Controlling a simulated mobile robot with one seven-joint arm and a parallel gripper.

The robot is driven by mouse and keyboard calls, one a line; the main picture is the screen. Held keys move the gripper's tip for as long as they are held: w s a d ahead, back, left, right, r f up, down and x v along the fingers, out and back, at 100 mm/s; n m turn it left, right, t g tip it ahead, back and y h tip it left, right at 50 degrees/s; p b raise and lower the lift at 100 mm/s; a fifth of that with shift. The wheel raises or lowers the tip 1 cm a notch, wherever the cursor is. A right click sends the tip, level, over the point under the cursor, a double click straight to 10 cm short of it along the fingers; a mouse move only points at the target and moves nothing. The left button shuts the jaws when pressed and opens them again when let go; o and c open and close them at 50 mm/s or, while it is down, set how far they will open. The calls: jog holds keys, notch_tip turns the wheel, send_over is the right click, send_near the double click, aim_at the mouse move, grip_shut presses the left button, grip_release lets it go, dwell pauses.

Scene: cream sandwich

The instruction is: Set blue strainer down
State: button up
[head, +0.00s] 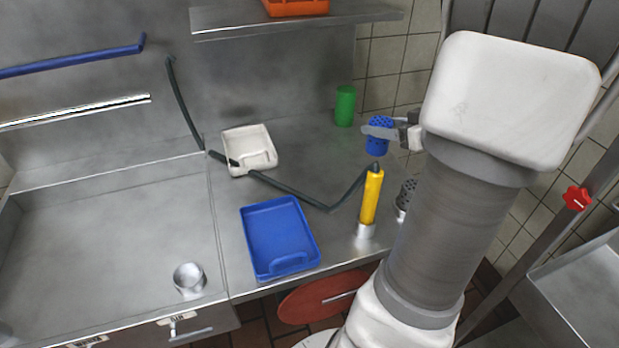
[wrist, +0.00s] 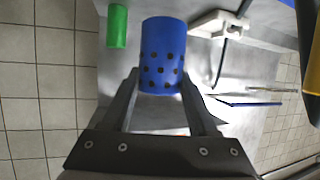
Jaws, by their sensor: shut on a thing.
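The blue strainer (head: 378,137) is a blue cylinder with dark holes. My gripper (head: 380,132) is shut on it, over the right part of the steel counter (head: 300,150). The strainer also shows in the wrist view (wrist: 163,60), upper middle, with a finger of my gripper (wrist: 161,88) on each side of its lower end. I cannot tell whether its base touches the counter.
A green cup (head: 345,106) stands behind and left of the strainer.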

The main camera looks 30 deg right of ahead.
jog(key=shift+w+f+b, duration=0.3)
jog(key=shift+w+f, duration=0.05)
jog(key=shift+f, duration=0.3)
jog(key=shift+w+a+f+b, duration=0.6)
jog(key=shift+w+f+b, duration=0.4)
jog(key=shift+w+f, duration=0.75)
jog(key=shift+w+a+f+b, duration=0.55)
jog(key=shift+w+f+b, duration=0.5)
jog(key=shift+w+f, duration=0.65)
jog(key=shift+w+a+f+b, duration=0.6)
jog(key=shift+w+f+b, duration=0.4)
jog(key=shift+w+f, duration=0.75)
jog(key=shift+f, duration=0.15)
jog(key=o, duration=1.4)
jog(key=shift+c, duration=0.2)
